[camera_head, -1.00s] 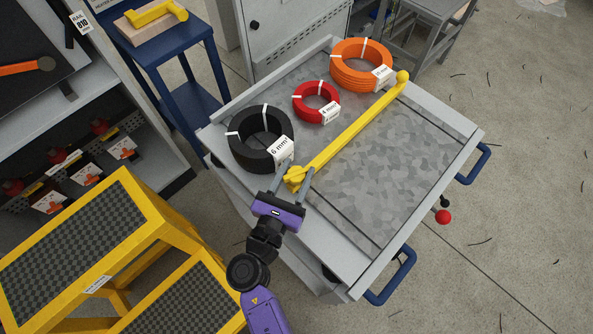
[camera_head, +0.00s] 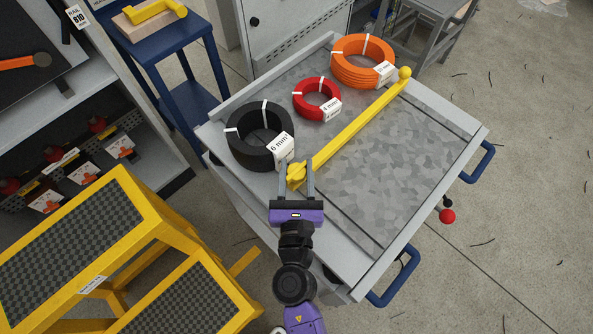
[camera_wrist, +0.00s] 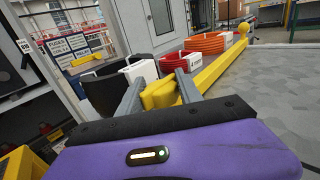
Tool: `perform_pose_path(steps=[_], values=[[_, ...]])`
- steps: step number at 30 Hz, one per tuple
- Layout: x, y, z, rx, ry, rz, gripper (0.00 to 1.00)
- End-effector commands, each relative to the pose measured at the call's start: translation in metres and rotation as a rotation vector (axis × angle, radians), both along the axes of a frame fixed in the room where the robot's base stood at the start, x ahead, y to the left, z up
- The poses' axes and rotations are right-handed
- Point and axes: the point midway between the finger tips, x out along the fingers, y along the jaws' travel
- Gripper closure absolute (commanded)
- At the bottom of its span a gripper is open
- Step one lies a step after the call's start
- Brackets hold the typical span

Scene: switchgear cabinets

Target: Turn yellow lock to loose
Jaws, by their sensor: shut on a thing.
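The yellow lock (camera_head: 297,173) is a small winged knob at the near end of a long yellow bar (camera_head: 355,127) lying across the grey cart top. My gripper (camera_head: 297,180) is shut on the yellow lock, with one finger on either side of it. In the wrist view the yellow lock (camera_wrist: 160,94) sits between the two grey fingers, and the bar (camera_wrist: 211,73) runs away behind it to a round yellow knob (camera_wrist: 243,29). The fingers cover part of the lock's sides.
A black cable coil (camera_head: 259,136) stands close left of the lock. A red coil (camera_head: 316,98) and an orange coil (camera_head: 362,60) lie further back along the bar. Yellow steps (camera_head: 88,235) stand at the lower left. The cart top right of the bar is clear.

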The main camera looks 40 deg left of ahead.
Motion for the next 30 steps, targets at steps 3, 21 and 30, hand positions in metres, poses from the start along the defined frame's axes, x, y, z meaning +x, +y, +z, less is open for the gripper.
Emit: perform_pose_path(steps=[3,21,30], values=[[0.001,-0.002,0.0,0.0,-0.001,0.021,0.98],[0.0,-0.001,0.0,-0.001,-0.001,0.028,0.36],[-0.009,-0.009,-0.001,-0.004,0.0,0.029,0.36]])
